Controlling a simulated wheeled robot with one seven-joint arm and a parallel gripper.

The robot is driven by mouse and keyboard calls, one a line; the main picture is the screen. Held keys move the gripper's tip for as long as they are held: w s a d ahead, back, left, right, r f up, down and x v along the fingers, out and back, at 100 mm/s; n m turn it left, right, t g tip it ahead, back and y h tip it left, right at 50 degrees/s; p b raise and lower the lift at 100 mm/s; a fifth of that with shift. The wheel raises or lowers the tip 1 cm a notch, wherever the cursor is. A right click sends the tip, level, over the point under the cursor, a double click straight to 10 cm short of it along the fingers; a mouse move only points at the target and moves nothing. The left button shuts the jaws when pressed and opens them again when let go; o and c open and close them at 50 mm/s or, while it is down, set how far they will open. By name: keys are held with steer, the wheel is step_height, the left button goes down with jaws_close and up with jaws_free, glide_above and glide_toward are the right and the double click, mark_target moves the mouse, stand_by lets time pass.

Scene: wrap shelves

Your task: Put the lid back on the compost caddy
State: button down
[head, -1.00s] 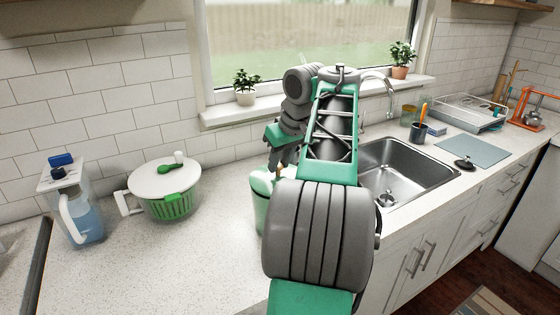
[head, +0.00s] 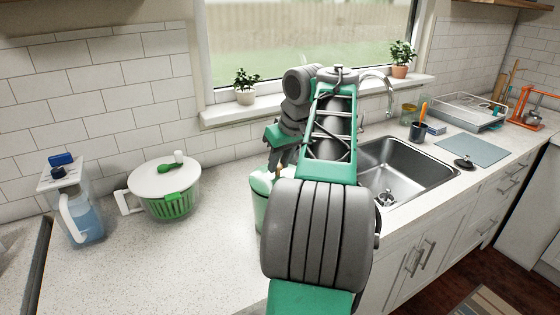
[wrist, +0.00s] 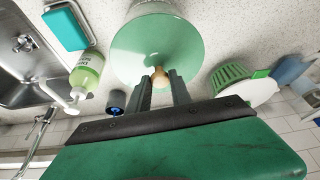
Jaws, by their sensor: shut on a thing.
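The compost caddy (head: 260,206) is pale green and stands on the counter left of the sink, mostly hidden behind my arm in the head view. Its round green lid (wrist: 150,42) fills the upper middle of the wrist view, with a wooden knob (wrist: 160,76). My gripper (wrist: 162,80) is shut on the knob, with one finger on each side. The lid hides most of what is beneath it. I cannot tell whether it touches the caddy's rim.
A salad spinner (head: 165,188) and a water jug (head: 78,212) stand to the left. The sink (head: 410,170) is to the right. In the wrist view, a soap bottle (wrist: 86,74) and a teal sponge (wrist: 66,28) are near the lid. The front-left counter is clear.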

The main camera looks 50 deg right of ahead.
stand_by(0.8)
steer(key=c, duration=1.1)
jaws_free()
steer(key=shift+o, duration=0.5)
steer(key=o, duration=0.4)
steer(key=shift+r, duration=0.1)
step_height(320, 180, up, 7)
steer(key=p, duration=0.7)
steer(key=shift+p, duration=0.4)
steer(key=shift+c, duration=0.2)
